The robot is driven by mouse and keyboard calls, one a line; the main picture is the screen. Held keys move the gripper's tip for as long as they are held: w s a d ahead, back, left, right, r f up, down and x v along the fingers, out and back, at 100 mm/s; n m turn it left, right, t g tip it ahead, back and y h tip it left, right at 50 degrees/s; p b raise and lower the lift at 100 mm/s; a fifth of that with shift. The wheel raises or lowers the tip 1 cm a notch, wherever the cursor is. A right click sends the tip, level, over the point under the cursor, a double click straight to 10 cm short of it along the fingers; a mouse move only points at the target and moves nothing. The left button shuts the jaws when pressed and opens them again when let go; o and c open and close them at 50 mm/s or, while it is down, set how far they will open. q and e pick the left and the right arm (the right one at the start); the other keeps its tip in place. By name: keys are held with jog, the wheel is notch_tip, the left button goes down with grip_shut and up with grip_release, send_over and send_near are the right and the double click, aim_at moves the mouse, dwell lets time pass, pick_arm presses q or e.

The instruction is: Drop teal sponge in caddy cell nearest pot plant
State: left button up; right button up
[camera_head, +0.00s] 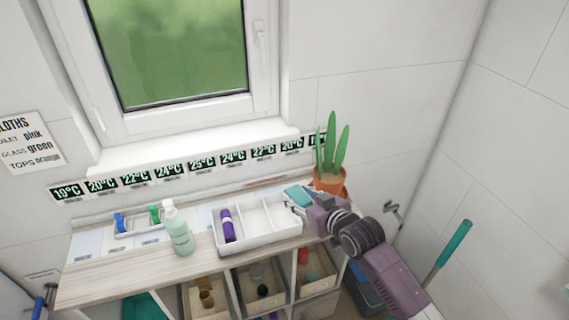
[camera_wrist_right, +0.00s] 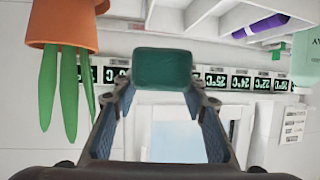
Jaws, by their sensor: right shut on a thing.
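The teal sponge (camera_head: 299,195) is in my right gripper (camera_head: 301,204), shut on it; in the wrist view the sponge (camera_wrist_right: 162,68) sits between the two fingertips (camera_wrist_right: 163,88). The white caddy (camera_head: 259,241) stands on the shelf top, with its cells in a row. A purple bottle (camera_head: 228,224) lies in its left cell; the middle and right cells look empty. The sponge is at the caddy's right end, beside the right cell, and appears above it. The pot plant (camera_head: 328,181), in an orange pot, stands just right of the sponge. My left gripper is out of view.
A pale green pump bottle (camera_head: 179,232) stands left of the caddy. A small tray (camera_head: 139,224) with blue and green items is farther left. Temperature labels line the wall behind. Bins with jars (camera_head: 256,290) fill the shelves below. A teal-handled tool (camera_head: 453,243) leans at right.

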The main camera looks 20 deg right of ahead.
aim_at(299, 201)
jog(key=shift+m+h, duration=0.4)
jog(key=shift+h, duration=0.2)
jog(key=w, duration=0.1)
jog(key=w+r+p, duration=0.1)
jog(key=w, duration=0.1)
jog(key=w+r+p, duration=0.1)
jog(key=shift+w, duration=0.25)
pick_arm(q)
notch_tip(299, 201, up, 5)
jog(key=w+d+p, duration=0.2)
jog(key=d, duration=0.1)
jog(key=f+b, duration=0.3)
jog(key=b, duration=0.1)
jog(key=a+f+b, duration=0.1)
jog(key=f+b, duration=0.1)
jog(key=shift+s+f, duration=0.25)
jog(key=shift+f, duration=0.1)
pick_arm(e)
jog(key=f, duration=0.1)
jog(key=w+a+f, duration=0.1)
jog(key=f, duration=0.1)
jog(key=w+a+f, duration=0.1)
jog(key=f, duration=0.1)
jog(key=shift+f, duration=0.1)
jog(key=o, duration=1)
jog(key=v, duration=1.2)
jog(key=shift+d, duration=0.15)
